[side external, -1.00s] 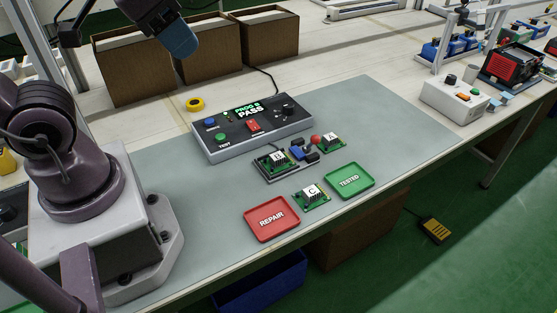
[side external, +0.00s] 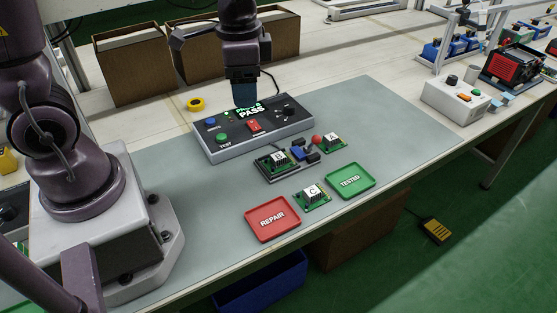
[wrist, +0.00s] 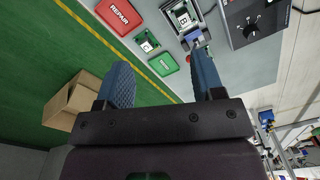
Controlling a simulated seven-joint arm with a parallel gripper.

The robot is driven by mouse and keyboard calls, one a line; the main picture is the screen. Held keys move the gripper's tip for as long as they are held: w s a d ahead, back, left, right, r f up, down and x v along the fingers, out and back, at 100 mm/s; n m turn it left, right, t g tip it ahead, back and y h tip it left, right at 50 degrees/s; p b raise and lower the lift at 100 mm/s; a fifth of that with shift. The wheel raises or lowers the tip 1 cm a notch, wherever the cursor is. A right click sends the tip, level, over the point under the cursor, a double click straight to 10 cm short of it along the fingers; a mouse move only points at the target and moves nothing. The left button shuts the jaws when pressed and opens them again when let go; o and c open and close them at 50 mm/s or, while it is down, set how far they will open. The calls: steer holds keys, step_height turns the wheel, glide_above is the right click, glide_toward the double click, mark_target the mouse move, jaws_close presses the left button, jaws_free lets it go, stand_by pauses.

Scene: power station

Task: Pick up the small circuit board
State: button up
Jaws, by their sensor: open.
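Several small green circuit boards lie on the grey mat: board C (side external: 313,198) in front, board A (side external: 333,143) at the right, and board B (side external: 280,160) on a dark fixture with a blue and red clamp. Board C (wrist: 147,42) and board B (wrist: 184,17) also show in the wrist view. Board A is mostly hidden there behind a finger. My gripper (side external: 245,98) points down above the back of the test box, apart from all boards. In the wrist view its two blue fingers (wrist: 162,78) are spread with nothing between them.
The test box (side external: 215,150) reads PASS. A red REPAIR tray (side external: 272,232) and a green TESTED tray (side external: 345,191) lie near the front table edge. Cardboard boxes (side external: 130,85) stand behind. The mat is clear at left and right.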

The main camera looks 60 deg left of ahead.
steer(key=w+f+m+g, duration=0.1)
steer(key=w+f+m, duration=0.4)
steer(key=f+m, duration=0.3)
steer(key=m, duration=0.5)
glide_above(281, 159)
steer(key=shift+t, duration=0.4)
steer(key=f, duration=0.9)
steer(key=shift+w+d, duration=0.3)
steer(key=shift+d, duration=0.05)
steer(key=shift+s+a+f, duration=0.1)
steer(key=shift+a+f, duration=0.05)
steer(key=shift+f, duration=0.75)
steer(key=shift+s+a+f, duration=0.1)
steer(key=shift+f, duration=0.8)
steer(key=shift+s+a+f, duration=0.1)
steer(key=shift+a+f, duration=0.05)
steer(key=shift+f, duration=0.75)
steer(key=shift+c, duration=0.4)
steer(key=c, duration=0.9)
